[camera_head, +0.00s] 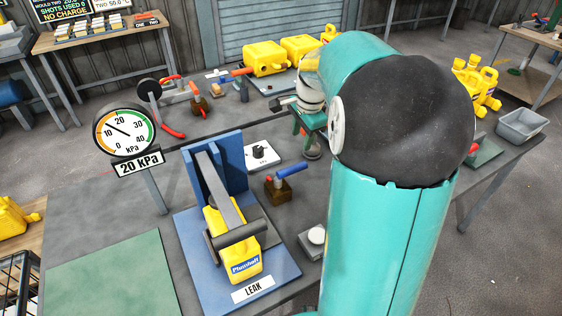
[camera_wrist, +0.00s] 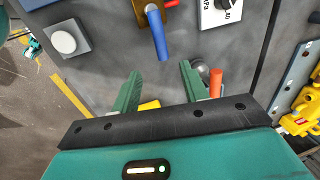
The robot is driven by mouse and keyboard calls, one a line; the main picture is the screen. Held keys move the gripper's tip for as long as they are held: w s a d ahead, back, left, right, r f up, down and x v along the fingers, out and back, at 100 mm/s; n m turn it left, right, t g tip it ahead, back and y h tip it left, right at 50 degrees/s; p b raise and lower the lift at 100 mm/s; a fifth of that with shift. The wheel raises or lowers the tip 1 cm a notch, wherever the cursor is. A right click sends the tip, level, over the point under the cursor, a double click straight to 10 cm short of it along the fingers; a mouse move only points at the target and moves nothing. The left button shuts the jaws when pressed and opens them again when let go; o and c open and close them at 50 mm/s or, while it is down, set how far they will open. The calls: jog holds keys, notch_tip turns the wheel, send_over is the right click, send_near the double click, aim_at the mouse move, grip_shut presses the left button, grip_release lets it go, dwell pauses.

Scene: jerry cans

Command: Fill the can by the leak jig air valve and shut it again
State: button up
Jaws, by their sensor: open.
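The yellow can (camera_head: 232,235) lies in the blue leak jig (camera_head: 190,262) under a grey clamp bar. The air valve has a brass block (camera_head: 277,190) and a blue lever (camera_head: 292,170), right of the jig; the lever also shows in the wrist view (camera_wrist: 158,35). The dial gauge (camera_head: 125,131) stands behind left of the jig above a 20 kPa sign, its needle seemingly between 10 and 20. My gripper (camera_head: 308,133) is open, with nothing seen held; its green fingers (camera_wrist: 160,86) are beyond the valve, apart from the lever.
A white regulator box (camera_head: 262,154) with a black knob stands beside the jig. A white round button (camera_head: 317,236) sits in front of the valve. Red-handled valve parts (camera_head: 197,100) and yellow cans (camera_head: 265,58) are farther back. A green mat (camera_head: 110,275) lies bare at left.

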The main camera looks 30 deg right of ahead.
aim_at(295, 167)
jog(key=w+f, duration=0.1)
jog(key=f, duration=0.8)
jog(key=w+f, duration=0.1)
jog(key=f, duration=0.3)
jog(key=shift+w+d+f, duration=0.1)
jog(key=shift+w+f, duration=0.2)
jog(key=shift+w, duration=0.05)
jog(key=shift+c, duration=0.4)
grip_shut()
